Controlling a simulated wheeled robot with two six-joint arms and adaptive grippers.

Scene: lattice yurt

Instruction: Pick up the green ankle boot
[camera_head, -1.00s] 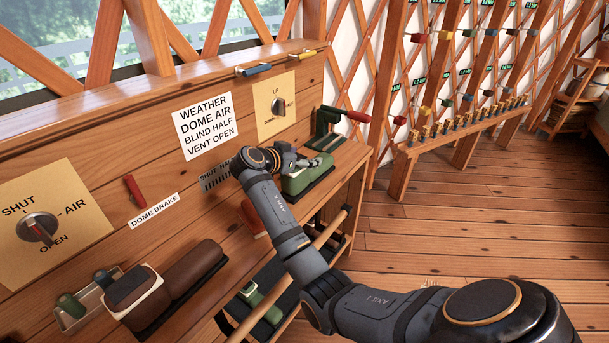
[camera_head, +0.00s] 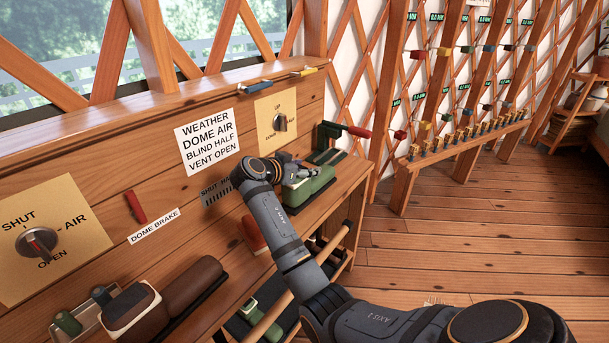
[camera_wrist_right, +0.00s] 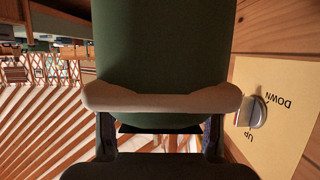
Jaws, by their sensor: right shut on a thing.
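The green ankle boot (camera_head: 314,186) is at the right end of the wooden bench, over a dark base. My right gripper (camera_head: 300,172) is at its near upper part, partly hidden by my wrist. In the right wrist view the boot's green body (camera_wrist_right: 165,50) fills the middle, with a cream cuff (camera_wrist_right: 165,101) across it. The dark fingers (camera_wrist_right: 160,135) are on either side of the cuff, shut on the boot. I cannot tell whether the boot is clear of its base. My left gripper is not in view.
A brown boot (camera_head: 190,285) with a cream cuff lies on the bench at left. A green clamp-like tool with a red handle (camera_head: 357,131) stands behind the green boot. A panel with a knob (camera_head: 279,122) is on the wall. Open wooden floor (camera_head: 460,240) is at right.

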